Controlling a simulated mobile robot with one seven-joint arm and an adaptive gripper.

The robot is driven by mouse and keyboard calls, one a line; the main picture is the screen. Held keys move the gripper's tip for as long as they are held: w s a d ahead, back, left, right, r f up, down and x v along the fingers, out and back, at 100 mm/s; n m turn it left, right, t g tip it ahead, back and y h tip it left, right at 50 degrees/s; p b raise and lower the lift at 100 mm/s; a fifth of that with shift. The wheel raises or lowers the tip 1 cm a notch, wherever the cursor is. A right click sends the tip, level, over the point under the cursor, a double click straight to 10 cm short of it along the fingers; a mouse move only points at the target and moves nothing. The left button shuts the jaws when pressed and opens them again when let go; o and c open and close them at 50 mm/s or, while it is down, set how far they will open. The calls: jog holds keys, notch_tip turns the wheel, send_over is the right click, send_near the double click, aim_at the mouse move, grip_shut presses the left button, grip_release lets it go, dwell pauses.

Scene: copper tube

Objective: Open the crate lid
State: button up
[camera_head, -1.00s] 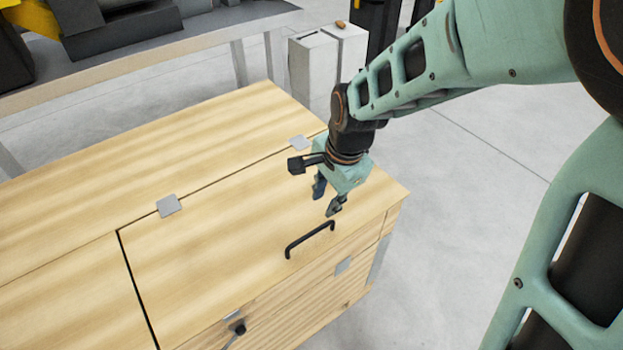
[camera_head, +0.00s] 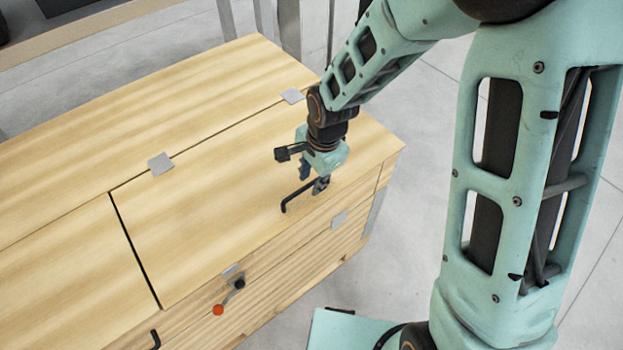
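The wooden crate lid (camera_head: 215,215) lies shut and flat on the crate, with grey hinge plates along its back edge. A black bar handle (camera_head: 290,201) stands near the lid's front edge. My gripper (camera_head: 312,182) points down at the right end of the handle. Its fingers look apart, one behind the handle and one over its right end, which they partly hide. I cannot tell whether they touch the handle.
A black latch with a red-orange knob (camera_head: 219,309) sits on the crate's front face, below the lid edge. Another black handle (camera_head: 155,339) shows at the lower left. Grey floor (camera_head: 410,130) lies open to the right.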

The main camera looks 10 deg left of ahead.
jog(key=shift+f, duration=0.15)
jog(key=shift+c, duration=0.2)
grip_shut()
